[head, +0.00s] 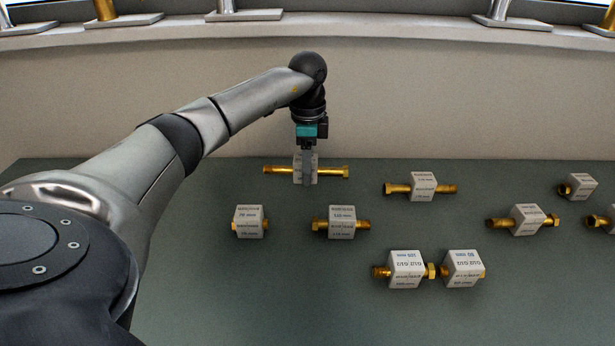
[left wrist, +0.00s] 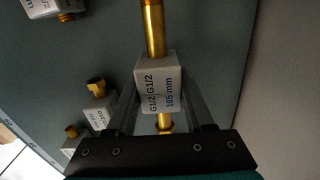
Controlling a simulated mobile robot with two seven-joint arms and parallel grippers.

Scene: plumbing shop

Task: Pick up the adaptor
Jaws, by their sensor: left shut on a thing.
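Several brass adaptors with white labelled blocks around their middles are on the green table. My left gripper (head: 306,176) is at the back edge of the table, pointing down, shut on the white block of a long brass adaptor (head: 275,170). The brass ends stick out to both sides of the fingers. In the left wrist view the held adaptor (left wrist: 155,30) has its block between the fingers, marked G1/2 and 185 mm. I cannot tell whether it touches the table. My right gripper is not in view.
Other adaptors stand nearby: one to the right (head: 423,186), two in front (head: 248,222) and (head: 342,222), a close pair (head: 407,269) and (head: 463,268), and more at right (head: 527,219). A beige wall (head: 450,95) rises behind the table (head: 200,310).

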